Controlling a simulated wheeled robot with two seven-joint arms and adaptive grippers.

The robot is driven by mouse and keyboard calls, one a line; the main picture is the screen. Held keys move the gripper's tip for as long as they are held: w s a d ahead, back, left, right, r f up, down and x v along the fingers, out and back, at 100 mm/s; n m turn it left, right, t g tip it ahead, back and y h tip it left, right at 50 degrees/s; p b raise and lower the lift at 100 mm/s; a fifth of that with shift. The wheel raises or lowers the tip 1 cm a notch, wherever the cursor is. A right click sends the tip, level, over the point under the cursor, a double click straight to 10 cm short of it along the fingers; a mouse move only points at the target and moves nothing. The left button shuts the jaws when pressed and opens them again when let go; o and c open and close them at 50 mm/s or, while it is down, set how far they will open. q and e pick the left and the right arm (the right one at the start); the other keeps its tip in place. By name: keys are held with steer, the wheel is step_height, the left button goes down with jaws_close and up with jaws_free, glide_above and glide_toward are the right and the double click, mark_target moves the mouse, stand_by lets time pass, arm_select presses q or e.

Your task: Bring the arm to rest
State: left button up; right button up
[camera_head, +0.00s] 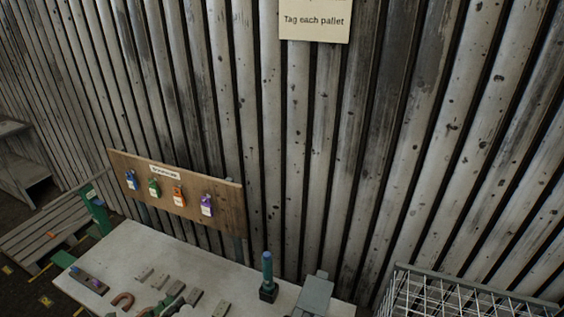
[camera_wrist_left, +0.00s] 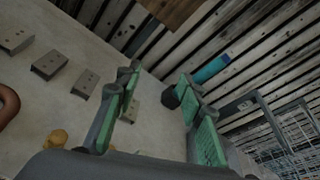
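My left gripper (camera_head: 168,302) shows at the bottom edge of the head view, over the pale table (camera_head: 225,283); most of its arm is out of frame. In the left wrist view its two green-padded fingers (camera_wrist_left: 158,84) stand well apart. Nothing is held between them. Beyond the gap, part of a grey plate lies on the table. My right gripper cannot be made out in either view.
A blue-topped post on a dark base (camera_head: 267,278) stands on the table, right of the gripper. Grey plates (camera_head: 145,274) and a brown horseshoe-shaped piece (camera_head: 123,300) lie to the left. A tag board (camera_head: 225,190) stands behind. A wire cage (camera_head: 450,295) is at right.

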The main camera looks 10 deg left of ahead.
arm_select(q)
steer(key=a+r+n+t+y, duration=0.2)
steer(key=a+n+y, duration=0.65)
steer(key=n, duration=0.75)
steer(key=s+a+f+n+g+y, duration=0.2)
steer(key=s+f+n+g+y, duration=0.15)
steer(key=s+f+n, duration=0.45)
steer(key=s+d+f+n+g+h, duration=0.5)
steer(key=s+d+f+n+g, duration=0.4)
steer(key=s+d+f+n, duration=0.45)
steer(key=d+f+m+g+h+b, duration=0.1)
steer(key=d+f+m+b, duration=0.1)
steer(key=f, duration=1.4)
steer(key=d+f+m+g+b, duration=0.1)
steer(key=f+b, duration=0.2)
steer(key=f, duration=1.3)
steer(key=s+f+b, duration=0.4)
steer(key=s+f, duration=1.5)
steer(key=f, duration=0.4)
steer(key=shift+s+m+g, duration=0.4)
steer(key=shift+m+g, duration=0.05)
